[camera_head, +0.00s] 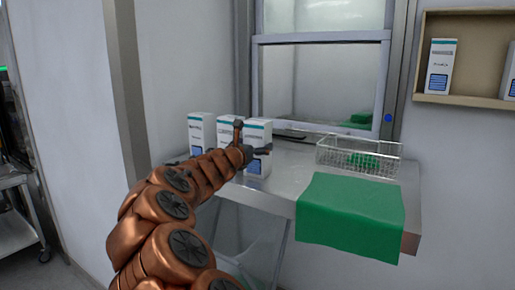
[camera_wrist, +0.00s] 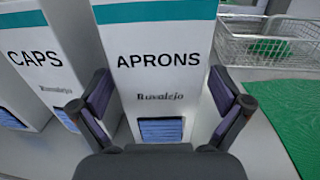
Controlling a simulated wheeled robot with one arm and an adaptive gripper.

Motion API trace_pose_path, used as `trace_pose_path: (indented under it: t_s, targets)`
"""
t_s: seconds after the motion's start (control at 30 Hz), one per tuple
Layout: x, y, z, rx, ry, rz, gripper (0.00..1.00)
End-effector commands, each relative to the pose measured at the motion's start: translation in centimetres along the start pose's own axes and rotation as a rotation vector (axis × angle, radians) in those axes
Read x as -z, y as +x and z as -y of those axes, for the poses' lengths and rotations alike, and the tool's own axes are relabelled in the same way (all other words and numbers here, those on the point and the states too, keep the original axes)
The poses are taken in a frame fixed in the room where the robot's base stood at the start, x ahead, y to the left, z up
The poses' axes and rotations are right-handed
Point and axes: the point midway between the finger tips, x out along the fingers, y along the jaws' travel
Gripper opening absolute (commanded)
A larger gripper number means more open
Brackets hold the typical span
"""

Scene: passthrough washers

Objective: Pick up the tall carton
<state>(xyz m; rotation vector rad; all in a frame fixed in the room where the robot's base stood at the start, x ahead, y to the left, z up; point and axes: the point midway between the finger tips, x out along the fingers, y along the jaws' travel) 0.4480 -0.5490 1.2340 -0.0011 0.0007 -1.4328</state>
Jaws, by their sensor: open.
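Three white cartons with teal top bands stand upright side by side on a steel table. The right one, the APRONS carton (camera_head: 258,133), fills the middle of the wrist view (camera_wrist: 165,65). The middle carton, CAPS (camera_wrist: 35,65), stands to its left, partly hidden by my arm in the head view (camera_head: 227,127). The left carton (camera_head: 201,130) stands beyond it. The three look similar in height. My gripper (camera_head: 253,139) is open at the APRONS carton. In the wrist view my gripper's fingers (camera_wrist: 160,88) flank its front; contact cannot be told.
A wire basket (camera_head: 335,160) with green cloth inside stands right of the cartons. A green cloth (camera_head: 350,212) drapes over the steel table's (camera_head: 284,190) front edge. A window (camera_head: 322,80) is behind. A wall shelf (camera_head: 466,101) at right holds more cartons.

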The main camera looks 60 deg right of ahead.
Motion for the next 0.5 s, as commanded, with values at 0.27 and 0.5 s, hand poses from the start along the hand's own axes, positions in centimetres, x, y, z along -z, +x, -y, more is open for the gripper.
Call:
trace_pose_path:
  t_s: [0.27, 0.5]
  targets:
    - [0.1, 2.5, -0.1, -0.002, 0.001, -0.001, 1.0]
    - [0.1, 2.6, -0.1, -0.001, 0.001, 0.0, 1.0]
